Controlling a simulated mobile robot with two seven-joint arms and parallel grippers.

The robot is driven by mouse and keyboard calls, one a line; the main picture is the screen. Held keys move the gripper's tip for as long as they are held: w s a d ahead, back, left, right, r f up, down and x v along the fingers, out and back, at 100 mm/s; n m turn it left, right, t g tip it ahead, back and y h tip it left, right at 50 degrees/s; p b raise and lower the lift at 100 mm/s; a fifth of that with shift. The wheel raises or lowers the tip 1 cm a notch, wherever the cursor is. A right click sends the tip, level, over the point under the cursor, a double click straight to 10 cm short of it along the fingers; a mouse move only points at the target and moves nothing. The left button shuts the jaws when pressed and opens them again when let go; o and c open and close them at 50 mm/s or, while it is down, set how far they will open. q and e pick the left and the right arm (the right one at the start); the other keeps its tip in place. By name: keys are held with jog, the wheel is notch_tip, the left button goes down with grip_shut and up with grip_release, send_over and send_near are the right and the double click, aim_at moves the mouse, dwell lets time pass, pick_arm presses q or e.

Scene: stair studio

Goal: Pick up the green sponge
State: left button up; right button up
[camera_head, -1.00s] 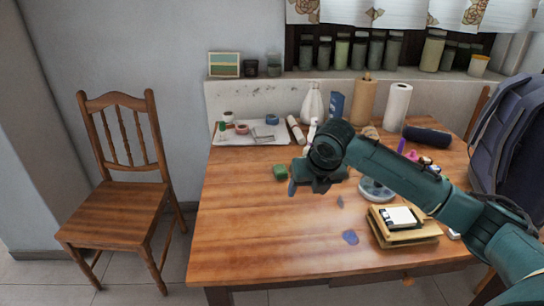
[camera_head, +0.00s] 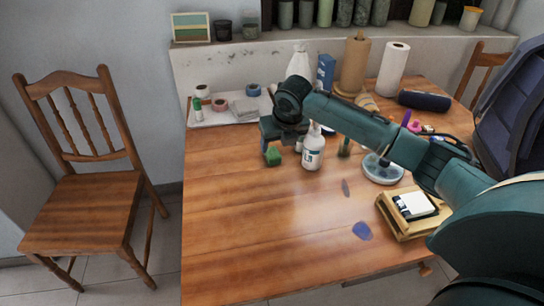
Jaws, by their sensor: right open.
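The green sponge (camera_head: 273,157) is a small green block on the wooden table (camera_head: 240,220), left of a white spray bottle (camera_head: 313,150). My right gripper (camera_head: 269,145) is just above and around the top of the sponge, its jaws pointing down. The jaws are open, and the gripper partly hides the sponge's upper side. I cannot tell whether a finger touches it. My left gripper is not in view.
A white tray (camera_head: 232,121) with tape rolls lies behind the sponge. Paper rolls (camera_head: 392,69) stand at the back. A glass dish (camera_head: 382,172) and a yellow stack (camera_head: 407,226) are to the right. The table's front left is clear.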

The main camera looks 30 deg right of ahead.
aim_at(273, 154)
jog(key=shift+w+b+x, duration=0.2)
jog(key=shift+b+x, duration=0.1)
jog(key=shift+x, duration=2.85)
jog(key=shift+a+r, duration=0.1)
jog(key=shift+c, duration=0.3)
jog(key=c, duration=1)
notch_tip(273, 154, up, 10)
jog(key=shift+p, duration=0.45)
jog(key=o, duration=0.4)
jog(key=c, duration=0.3)
